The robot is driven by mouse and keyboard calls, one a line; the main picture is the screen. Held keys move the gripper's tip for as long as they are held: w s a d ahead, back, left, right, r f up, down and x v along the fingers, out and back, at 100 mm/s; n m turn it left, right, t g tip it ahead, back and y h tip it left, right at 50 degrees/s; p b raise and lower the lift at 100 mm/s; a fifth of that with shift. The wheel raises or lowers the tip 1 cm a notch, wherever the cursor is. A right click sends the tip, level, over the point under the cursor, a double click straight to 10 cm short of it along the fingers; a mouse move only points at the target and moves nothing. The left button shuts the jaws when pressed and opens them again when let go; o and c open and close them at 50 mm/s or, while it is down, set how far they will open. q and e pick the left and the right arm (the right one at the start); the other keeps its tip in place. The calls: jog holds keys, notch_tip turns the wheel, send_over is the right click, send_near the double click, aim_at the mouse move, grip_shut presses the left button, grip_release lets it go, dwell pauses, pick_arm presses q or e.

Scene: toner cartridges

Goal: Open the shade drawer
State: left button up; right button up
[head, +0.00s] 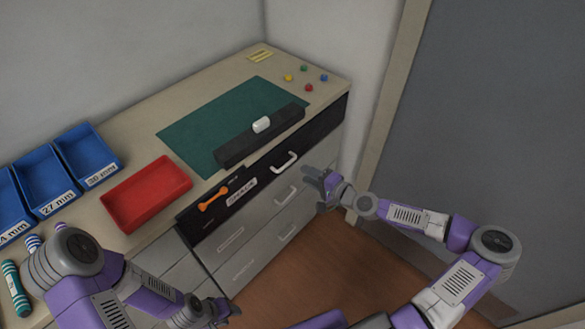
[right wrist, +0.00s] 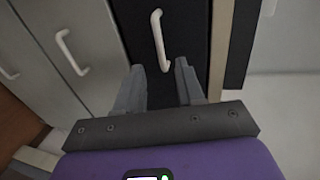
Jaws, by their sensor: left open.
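The top drawer (head: 262,173) of the grey cabinet has a black front, a white handle (head: 285,161) and a white label (head: 241,192) too small to read surely. Its front looks flush with the cabinet. My right gripper (head: 318,181) is in front of the cabinet, to the right of and below that handle. In the right wrist view the gripper (right wrist: 159,72) is open and empty, with the white handle (right wrist: 157,35) on the black front ahead, between the fingertips in the picture. Contact cannot be told. My left gripper (head: 222,311) is open and low at the bottom, away from the drawer.
Grey lower drawers with handles (head: 286,195) sit below. Floor in front is clear.

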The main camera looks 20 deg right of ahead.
aim_at(288, 165)
jog(key=b+x, duration=0.1)
jog(key=x, duration=0.6)
jog(key=shift+w+a+f+b, duration=0.1)
jog(key=shift+w+a+b, duration=0.05)
jog(key=shift+w+b, duration=0.15)
jog(key=shift+s, duration=0.1)
grip_shut()
